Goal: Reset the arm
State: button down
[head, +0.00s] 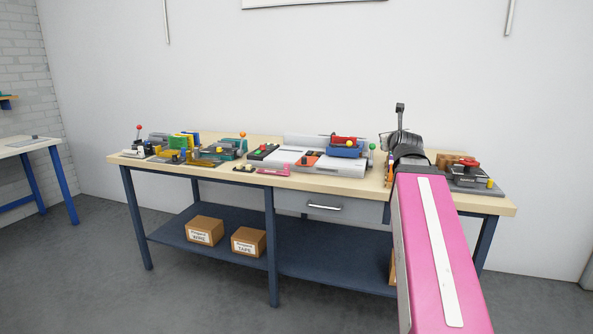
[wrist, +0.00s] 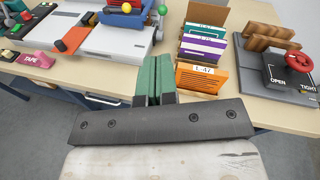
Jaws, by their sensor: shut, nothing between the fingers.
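My arm, with a pink link, reaches out over the right part of the workbench (head: 235,180) in the head view. In the head view the arm's dark end hides my gripper's fingertips. In the wrist view my gripper (wrist: 155,75) shows two green fingers side by side, closed together with nothing between them. The fingers appear above the bench's front edge, left of a row of upright coloured cards with an orange front card (wrist: 203,78).
A grey clamp fixture with a red knob (wrist: 299,61) stands on the right. Cardboard boxes (head: 248,241) sit on the lower shelf.

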jog(key=s+a+f+n+g+y, duration=0.1)
jog(key=a+f+n+g, duration=0.3)
jog(key=f+n, duration=0.8)
jog(key=s+a+f+n+g+y, duration=0.1)
jog(key=a+f+n+g, duration=0.4)
jog(key=f, duration=1.2)
jog(key=s+a+f+n+g, duration=0.1)
jog(key=s+f+n+g, duration=0.2)
jog(key=s+f+n, duration=0.4)
jog(key=s+a+f+n+g, duration=0.2)
jog(key=s+f+n+g, duration=0.2)
jog(key=s+f+n, duration=0.3)
notch_tip(320, 180, down, 7)
jog(key=n, duration=0.3)
jog(key=shift+a+f+n+g+h, duration=0.2)
jog(key=shift+a+n+g+h, duration=0.1)
jog(key=shift+n, duration=0.1)
